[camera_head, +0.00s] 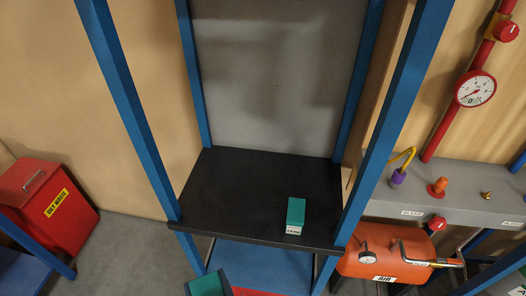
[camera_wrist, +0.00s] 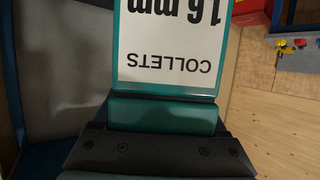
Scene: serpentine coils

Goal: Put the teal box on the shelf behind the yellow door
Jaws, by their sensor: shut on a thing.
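A teal box (camera_wrist: 217,70) with a white label reading "COLLETS" and "16 mm", upside down in the picture, fills the top middle of the wrist view. My gripper (camera_wrist: 155,145) is shut on it; its black screwed bar crosses in front of the box. In the head view, a teal block with dark edges (camera_head: 207,286) shows at the bottom edge, cut off, below the shelf's front edge. A second teal box (camera_head: 296,212) with a small label stands on the black shelf (camera_head: 240,190), near its front right, with no gripper touching it. No yellow door is in view.
Blue posts (camera_head: 125,95) frame the shelf, with a grey panel behind. The shelf's left and middle are clear. A red bin (camera_head: 48,205) stands left. An orange tank (camera_head: 385,253) and a grey ledge with fittings (camera_head: 460,190) lie right.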

